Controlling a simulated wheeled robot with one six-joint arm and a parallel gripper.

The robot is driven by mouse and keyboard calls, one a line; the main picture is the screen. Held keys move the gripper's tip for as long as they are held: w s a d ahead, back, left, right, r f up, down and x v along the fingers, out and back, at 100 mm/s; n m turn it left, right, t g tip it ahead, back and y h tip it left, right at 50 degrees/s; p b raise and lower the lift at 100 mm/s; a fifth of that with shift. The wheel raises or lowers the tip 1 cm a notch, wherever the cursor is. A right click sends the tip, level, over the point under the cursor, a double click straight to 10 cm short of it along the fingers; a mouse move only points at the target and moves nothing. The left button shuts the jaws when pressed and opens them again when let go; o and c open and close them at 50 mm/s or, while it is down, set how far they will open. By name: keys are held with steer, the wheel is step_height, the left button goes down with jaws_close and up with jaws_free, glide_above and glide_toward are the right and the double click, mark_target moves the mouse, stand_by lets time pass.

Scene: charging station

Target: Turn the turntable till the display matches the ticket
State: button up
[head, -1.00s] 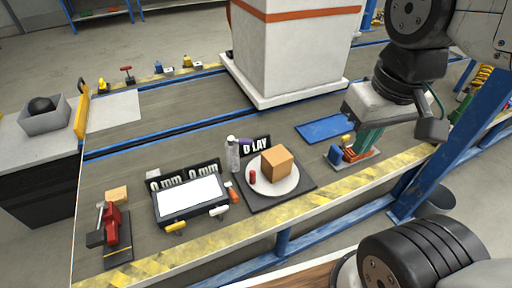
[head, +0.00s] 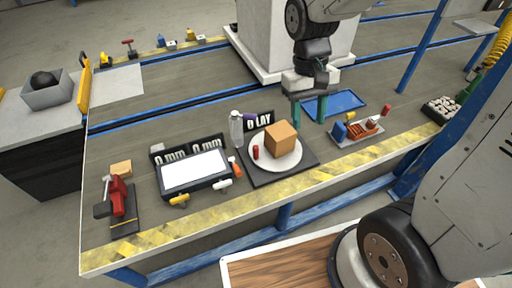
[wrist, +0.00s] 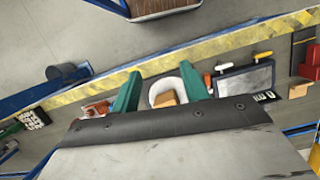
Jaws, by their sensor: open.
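The turntable (head: 290,164) is a round white plate on a dark square base. A tan box (head: 281,138) and a small red cylinder (head: 256,152) stand on it. Behind it is a black sign reading "0 LAY" (head: 259,121), its first character partly hidden by a bottle. To its left is a blank white display (head: 194,169) in a dark frame. I cannot make out a ticket. My gripper (head: 309,112) is open and empty, pointing down above and behind the turntable's right side. In the wrist view the turntable (wrist: 161,87) shows between the green fingers (wrist: 162,93).
A clear bottle (head: 237,130) stands at the turntable's back left. Two "0 mm" signs (head: 187,150) stand behind the display. A blue tray (head: 335,103) and a parts tray (head: 359,132) lie to the right. A red clamp (head: 116,196) is at the left.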

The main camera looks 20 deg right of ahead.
steer(key=w+a+f, duration=0.2)
steer(key=w+f, duration=0.5)
steer(key=f, duration=0.3)
steer(key=m+t, duration=0.3)
steer(key=m, duration=0.1)
glide_above(256, 147)
step_height(256, 147, down, 17)
steer(key=shift+f, duration=0.2)
steer(key=shift+w+m, duration=0.15)
steer(key=shift+m, duration=0.15)
step_height(256, 147, down, 8)
steer(key=shift+r, duration=0.15)
jaws_close()
